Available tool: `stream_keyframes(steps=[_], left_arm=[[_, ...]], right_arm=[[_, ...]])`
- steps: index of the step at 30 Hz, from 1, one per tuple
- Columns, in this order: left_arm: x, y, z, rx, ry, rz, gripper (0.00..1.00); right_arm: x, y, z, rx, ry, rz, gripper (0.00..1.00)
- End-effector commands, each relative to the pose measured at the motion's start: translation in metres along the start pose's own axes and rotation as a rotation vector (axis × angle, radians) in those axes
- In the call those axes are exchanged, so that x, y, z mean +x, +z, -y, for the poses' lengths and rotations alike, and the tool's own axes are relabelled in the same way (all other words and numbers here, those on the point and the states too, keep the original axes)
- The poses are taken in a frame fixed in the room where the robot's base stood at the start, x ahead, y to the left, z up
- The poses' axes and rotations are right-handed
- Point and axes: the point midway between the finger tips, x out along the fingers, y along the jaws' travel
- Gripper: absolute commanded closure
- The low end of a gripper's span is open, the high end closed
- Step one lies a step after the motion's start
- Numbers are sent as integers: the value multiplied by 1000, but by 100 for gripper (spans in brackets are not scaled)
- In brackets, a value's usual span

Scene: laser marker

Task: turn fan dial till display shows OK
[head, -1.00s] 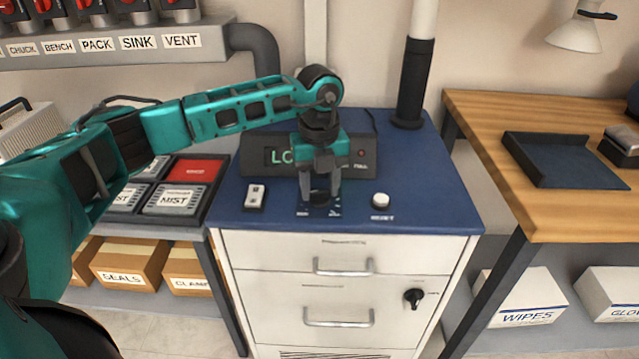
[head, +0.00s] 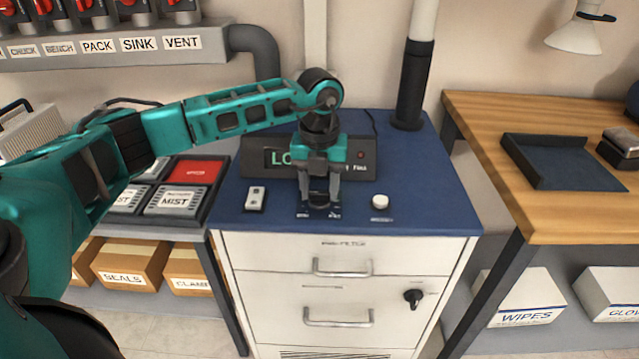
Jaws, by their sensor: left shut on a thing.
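The fan dial (head: 319,199) is a dark knob on the blue cabinet top, mostly hidden between my fingers. My left gripper (head: 319,203) points down from above and is shut on it. The display (head: 283,157) is a dark box behind the gripper. Green letters starting "LO" show on it; my gripper covers the rest. A small red light (head: 361,155) is at its right. My right gripper is not in view.
A white rocker switch (head: 255,198) is left of the dial and a white round button (head: 380,201) is right of it. A dark vertical pipe (head: 411,85) stands at the back right. A wooden bench (head: 480,125) is to the right.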

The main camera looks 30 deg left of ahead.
Motion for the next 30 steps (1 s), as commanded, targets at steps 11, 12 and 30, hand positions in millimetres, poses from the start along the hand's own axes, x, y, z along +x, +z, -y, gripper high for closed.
stream_keyframes(steps=[11, 12, 30], left_arm=[[-1, 0, 0, 356, 0, -1, 84], [-1, 0, 0, 394, 0, -1, 84], [-1, 0, 0, 964, -1, 1, 84]], right_arm=[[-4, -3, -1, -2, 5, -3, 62], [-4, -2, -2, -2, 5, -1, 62], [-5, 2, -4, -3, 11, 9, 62]])
